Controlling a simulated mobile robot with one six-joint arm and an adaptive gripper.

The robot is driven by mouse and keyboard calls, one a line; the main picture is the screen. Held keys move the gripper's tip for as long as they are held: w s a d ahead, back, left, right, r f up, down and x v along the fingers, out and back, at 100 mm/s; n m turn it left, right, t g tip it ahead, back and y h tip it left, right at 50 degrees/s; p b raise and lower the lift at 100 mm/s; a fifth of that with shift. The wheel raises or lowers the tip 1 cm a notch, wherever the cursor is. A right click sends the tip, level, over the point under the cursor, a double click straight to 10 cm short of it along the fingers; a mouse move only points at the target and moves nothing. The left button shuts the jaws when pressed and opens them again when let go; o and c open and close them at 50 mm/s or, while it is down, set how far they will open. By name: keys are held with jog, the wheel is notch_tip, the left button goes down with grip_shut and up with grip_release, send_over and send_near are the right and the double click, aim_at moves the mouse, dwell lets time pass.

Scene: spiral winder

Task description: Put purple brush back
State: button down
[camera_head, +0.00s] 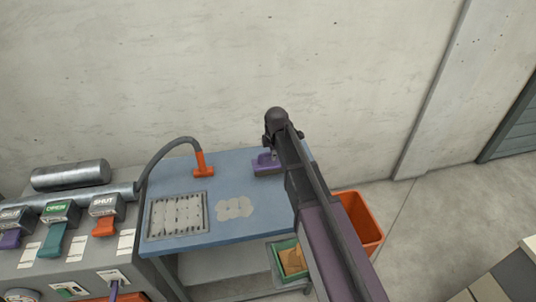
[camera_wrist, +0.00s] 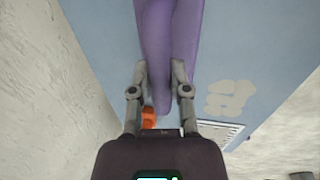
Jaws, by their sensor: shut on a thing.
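The purple brush (camera_head: 266,160) is at the back right of the blue tabletop (camera_head: 258,212), close to the wall, partly hidden by my arm in the head view. In the wrist view its long purple handle (camera_wrist: 166,35) runs between the fingers of my gripper (camera_wrist: 160,72), which is shut on it. I cannot tell whether the brush touches the tabletop or is just above it.
An orange nozzle (camera_head: 202,165) on a grey hose stands at the table's back. A grey grate (camera_head: 177,215) and pale round marks (camera_head: 234,208) are on the top. An orange bin (camera_head: 359,222) and a green crate (camera_head: 287,263) are at the right. The winder's levers (camera_head: 104,223) are at left.

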jog(key=shift+w+a+f, duration=0.1)
jog(key=shift+w+a, duration=0.2)
jog(key=shift+w, duration=0.55)
jog(key=shift+w+a+f, duration=0.1)
jog(key=shift+w+a, duration=0.15)
jog(key=shift+w, duration=0.55)
jog(key=f+b, duration=0.1)
jog(key=b, duration=0.1)
jog(key=w+f+b, duration=0.1)
jog(key=f+b, duration=0.1)
jog(key=shift+w+a+f, duration=0.1)
jog(key=shift+a+f, duration=0.1)
jog(key=shift+f, duration=0.1)
jog(key=shift+f, duration=0.1)
jog(key=c, duration=0.6)
grip_release()
jog(key=r+p, duration=0.4)
jog(key=s+r+p, duration=0.1)
jog(key=r+p, duration=0.3)
jog(key=s+r+p, duration=0.1)
jog(key=r+p, duration=0.3)
jog(key=shift+s+d, duration=0.15)
jog(key=shift+d, duration=0.15)
